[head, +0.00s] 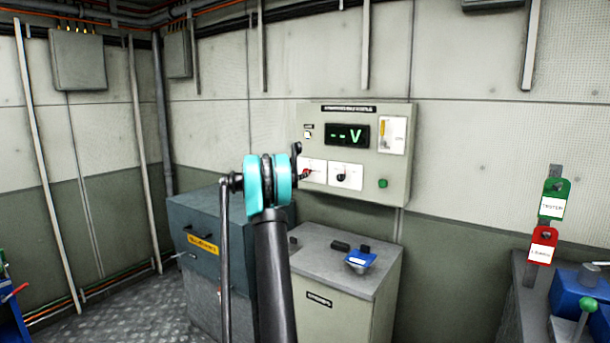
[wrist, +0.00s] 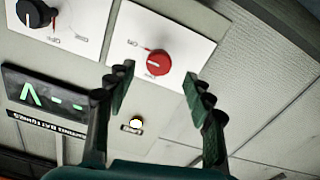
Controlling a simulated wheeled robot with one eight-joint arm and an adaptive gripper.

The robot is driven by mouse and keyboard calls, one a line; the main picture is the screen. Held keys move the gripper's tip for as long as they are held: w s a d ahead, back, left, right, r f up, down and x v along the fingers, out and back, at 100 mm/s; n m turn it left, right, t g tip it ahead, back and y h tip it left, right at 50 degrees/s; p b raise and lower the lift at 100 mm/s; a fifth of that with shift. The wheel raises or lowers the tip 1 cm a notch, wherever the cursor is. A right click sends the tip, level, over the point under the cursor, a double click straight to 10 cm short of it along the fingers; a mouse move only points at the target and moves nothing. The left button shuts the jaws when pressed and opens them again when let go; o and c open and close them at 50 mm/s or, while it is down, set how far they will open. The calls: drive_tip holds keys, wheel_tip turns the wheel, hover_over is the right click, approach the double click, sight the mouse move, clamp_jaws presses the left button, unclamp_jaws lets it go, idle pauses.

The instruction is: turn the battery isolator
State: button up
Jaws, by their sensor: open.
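The battery isolator appears to be the red round knob (wrist: 158,62) on a white plate, seen in the wrist view with small lettering beside it. In the head view the red knob (head: 306,173) sits at the lower left of the wall panel (head: 361,112), partly hidden by my arm. My gripper (wrist: 157,80) is open and empty. In the wrist view its two dark green fingers stand on either side of the knob, with gaps visible on both sides. The exact distance to the knob is hard to tell. The wrist picture looks turned over.
A second plate with a black knob (wrist: 33,14) is beside the red one. The panel also has a display (head: 347,135) reading "--V" and a green button (head: 383,183). A grey cabinet (head: 330,300) stands below. Tagged handles (head: 553,200) are at right.

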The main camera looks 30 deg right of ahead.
drive_tip(key=x, duration=0.6)
drive_tip(key=shift+s, duration=0.1)
drive_tip(key=c, duration=1.2)
